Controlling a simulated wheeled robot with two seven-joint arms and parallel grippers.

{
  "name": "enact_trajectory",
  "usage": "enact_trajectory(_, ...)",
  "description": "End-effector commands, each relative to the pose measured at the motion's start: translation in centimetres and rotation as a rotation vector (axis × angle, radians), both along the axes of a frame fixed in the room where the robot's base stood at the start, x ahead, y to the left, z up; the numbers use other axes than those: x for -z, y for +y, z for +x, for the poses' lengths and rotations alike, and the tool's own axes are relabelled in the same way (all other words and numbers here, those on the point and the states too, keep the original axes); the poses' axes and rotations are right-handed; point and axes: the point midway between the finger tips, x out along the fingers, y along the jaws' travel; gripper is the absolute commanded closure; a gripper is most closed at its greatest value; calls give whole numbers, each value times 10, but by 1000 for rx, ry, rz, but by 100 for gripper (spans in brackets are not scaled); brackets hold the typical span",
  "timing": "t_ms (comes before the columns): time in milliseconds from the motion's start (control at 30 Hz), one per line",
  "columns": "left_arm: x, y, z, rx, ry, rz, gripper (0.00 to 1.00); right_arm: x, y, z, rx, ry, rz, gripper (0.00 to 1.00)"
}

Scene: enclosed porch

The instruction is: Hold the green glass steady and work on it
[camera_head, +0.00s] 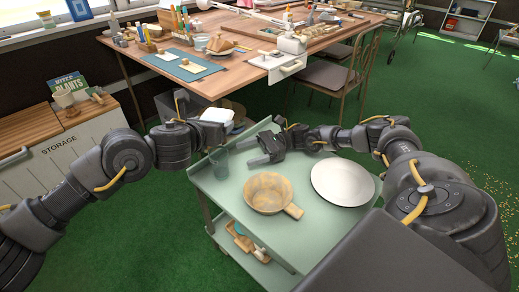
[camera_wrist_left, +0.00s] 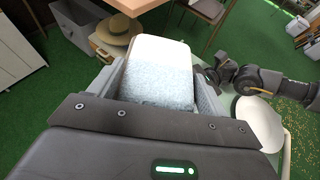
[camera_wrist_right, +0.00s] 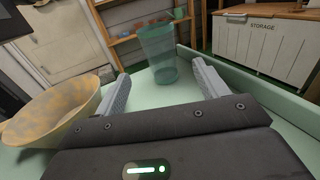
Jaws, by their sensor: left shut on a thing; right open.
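The clear green glass (camera_head: 219,163) stands upright on the pale green cart (camera_head: 305,235), near its back left corner. My right gripper (camera_head: 247,153) is open and low over the cart, pointing at the glass from the right. In the right wrist view the glass (camera_wrist_right: 158,52) stands just beyond the gap between the open fingers, apart from both. My left gripper (camera_wrist_left: 158,82) is shut on a white and pale blue speckled block (camera_wrist_left: 160,62). It holds this block (camera_head: 217,115) in the air above and behind the glass.
A mottled yellow pan (camera_head: 268,190) with a handle and a white plate (camera_head: 342,182) stand on the cart, close to my right arm. A raised rim edges the cart top. A wooden worktable (camera_head: 230,75) is behind, and a storage cabinet (camera_head: 70,140) at left.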

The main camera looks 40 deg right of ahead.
Motion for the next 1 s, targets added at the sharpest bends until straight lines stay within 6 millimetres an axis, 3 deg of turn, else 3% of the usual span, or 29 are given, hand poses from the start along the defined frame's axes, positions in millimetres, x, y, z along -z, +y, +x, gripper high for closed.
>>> enact_trajectory(200,0,0,0,0,0,0,45,-1,41,10,-4,0,2,27)
enact_trajectory(400,0,0,0,0,0,0,45,-1,66,17,-2,0,1,27)
enact_trajectory(867,0,0,0,0,0,0,45,0,76,20,0,1,0,27)
enact_trajectory(1000,0,0,0,0,0,0,45,0,76,20,0,1,0,46)
